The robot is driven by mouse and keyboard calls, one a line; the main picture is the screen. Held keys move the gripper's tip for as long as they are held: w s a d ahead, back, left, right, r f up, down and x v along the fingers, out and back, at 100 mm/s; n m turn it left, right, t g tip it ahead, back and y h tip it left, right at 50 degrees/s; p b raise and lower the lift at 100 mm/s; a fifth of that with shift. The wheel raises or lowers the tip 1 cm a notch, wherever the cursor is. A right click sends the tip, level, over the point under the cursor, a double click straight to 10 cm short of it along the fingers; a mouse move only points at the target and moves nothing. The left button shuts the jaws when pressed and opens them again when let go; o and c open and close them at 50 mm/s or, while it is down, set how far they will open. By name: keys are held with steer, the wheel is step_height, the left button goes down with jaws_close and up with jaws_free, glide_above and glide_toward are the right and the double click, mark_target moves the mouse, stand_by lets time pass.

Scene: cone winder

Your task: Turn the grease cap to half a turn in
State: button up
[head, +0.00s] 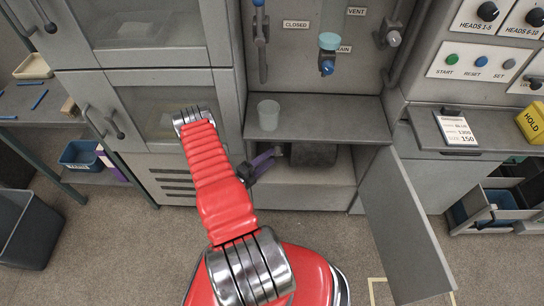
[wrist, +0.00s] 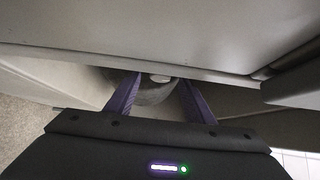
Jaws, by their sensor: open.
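A small pale round cap (wrist: 160,78), which looks like the grease cap, shows between my fingertips in the wrist view. It sits on a dark rounded housing (wrist: 150,95), which is also in the open lower bay in the head view (head: 315,155). My gripper (head: 275,154), with purple fingers, reaches into that bay from the left. In the wrist view my gripper (wrist: 160,80) is open, one finger on each side of the cap. I cannot tell whether either finger touches it. Any mark showing the cap's turn is not visible.
The shelf (head: 330,118) lies above the bay and carries a clear cup (head: 268,115). The open door (head: 405,225) hangs at the right. A blue-knobbed drain valve (head: 327,67) is higher on the panel. Grey cabinet doors (head: 160,110) stand to the left.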

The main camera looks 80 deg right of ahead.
mark_target(277, 151)
steer(key=shift+x, duration=1.3)
steer(key=c, duration=1.1)
